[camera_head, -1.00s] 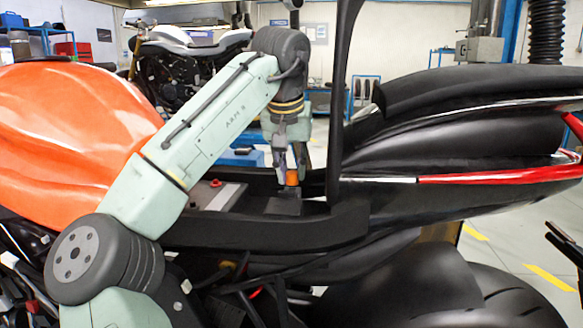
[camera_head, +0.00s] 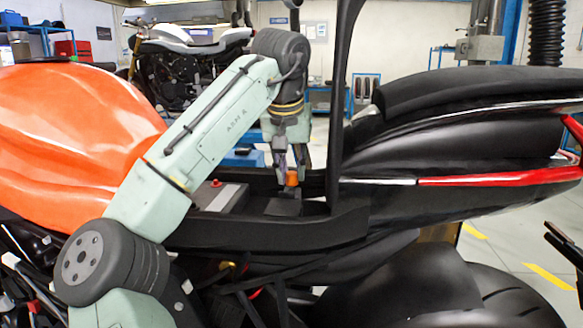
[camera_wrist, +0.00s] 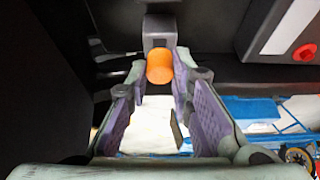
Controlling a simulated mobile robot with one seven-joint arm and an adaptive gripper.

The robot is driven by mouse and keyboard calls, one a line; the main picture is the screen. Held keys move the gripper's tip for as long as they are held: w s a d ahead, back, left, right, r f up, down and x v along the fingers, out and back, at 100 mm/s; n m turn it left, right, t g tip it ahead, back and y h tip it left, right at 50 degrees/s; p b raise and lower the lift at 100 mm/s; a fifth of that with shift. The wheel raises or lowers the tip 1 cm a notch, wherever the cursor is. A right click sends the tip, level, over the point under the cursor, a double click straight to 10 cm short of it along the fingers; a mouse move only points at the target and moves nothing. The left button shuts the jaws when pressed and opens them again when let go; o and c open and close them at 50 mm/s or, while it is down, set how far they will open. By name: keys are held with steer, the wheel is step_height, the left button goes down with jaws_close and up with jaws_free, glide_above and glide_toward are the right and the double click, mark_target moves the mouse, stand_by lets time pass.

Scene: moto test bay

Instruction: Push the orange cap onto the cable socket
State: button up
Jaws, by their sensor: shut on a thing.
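The orange cap (camera_head: 292,179) is between the fingertips of my gripper (camera_head: 291,172), inside the motorcycle's open seat frame. In the wrist view the cap (camera_wrist: 160,68) is at the far end of my purple-padded fingers (camera_wrist: 161,72), which are shut on it. A grey block, seemingly the cable socket (camera_wrist: 159,27), stands directly beyond the cap. The cap overlaps its near face. I cannot tell how far the cap is seated on it. In the head view the dark block under the cap (camera_head: 284,207) shows only in part.
A grey box with a red terminal (camera_head: 216,184) lies left of the cap; its red knob (camera_wrist: 304,53) shows in the wrist view. The orange tank (camera_head: 70,140) is at left, the black tail (camera_head: 460,140) at right. A black upright bar (camera_head: 345,110) stands close right of my gripper.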

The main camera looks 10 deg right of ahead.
steer(key=shift+f+b, duration=0.35)
steer(key=shift+f, duration=0.35)
stand_by(0.5)
steer(key=shift+r, duration=0.15)
stand_by(0.4)
steer(key=shift+r+p, duration=0.35)
steer(key=shift+p, duration=0.2)
steer(key=shift+r+p, duration=0.3)
steer(key=shift+p, duration=0.05)
steer(key=shift+f+m+h+p, duration=0.2)
steer(key=shift+m+h+p, duration=0.3)
steer(key=shift+m+p, duration=0.5)
steer(key=shift+f+b, duration=0.35)
steer(key=shift+f, duration=0.3)
stand_by(1.3)
steer(key=o, duration=0.8)
steer(key=shift+o, duration=0.2)
